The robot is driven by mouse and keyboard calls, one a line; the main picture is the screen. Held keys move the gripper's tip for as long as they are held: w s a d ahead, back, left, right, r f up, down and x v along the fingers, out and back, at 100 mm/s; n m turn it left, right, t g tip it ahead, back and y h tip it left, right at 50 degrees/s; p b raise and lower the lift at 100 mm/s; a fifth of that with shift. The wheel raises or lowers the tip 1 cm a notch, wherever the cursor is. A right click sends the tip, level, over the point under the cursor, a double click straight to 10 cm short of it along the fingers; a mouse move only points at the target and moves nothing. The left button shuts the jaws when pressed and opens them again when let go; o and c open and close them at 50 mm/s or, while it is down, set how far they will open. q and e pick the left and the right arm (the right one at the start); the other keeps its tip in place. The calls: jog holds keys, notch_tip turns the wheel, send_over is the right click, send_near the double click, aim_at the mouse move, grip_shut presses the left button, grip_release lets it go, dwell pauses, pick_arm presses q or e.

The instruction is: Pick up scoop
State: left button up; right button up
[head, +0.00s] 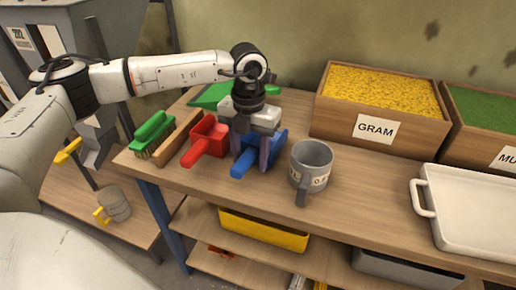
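A blue scoop (243,165) lies on the wooden workbench with its handle pointing to the front left. My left gripper (251,152) points down over it, with its two fingers apart on either side of the scoop. The fingers look open, and I cannot tell whether they touch it. The gripper hides part of the scoop. A red scoop (206,136) lies just left of the gripper. A green scoop-like item (208,95) lies farther back, partly hidden by my arm. My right gripper is not in view.
A grey mug (311,164) stands close right of the gripper. A green brush (153,130) lies at the left. Bench between mug and tray is clear.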

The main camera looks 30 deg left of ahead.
pick_arm(q)
grip_shut()
jog(key=shift+r, duration=0.1)
notch_tip(320, 180, up, 10)
dwell(0.4)
jog(key=c, duration=0.7)
grip_release()
jog(key=shift+c, duration=0.2)
grip_shut()
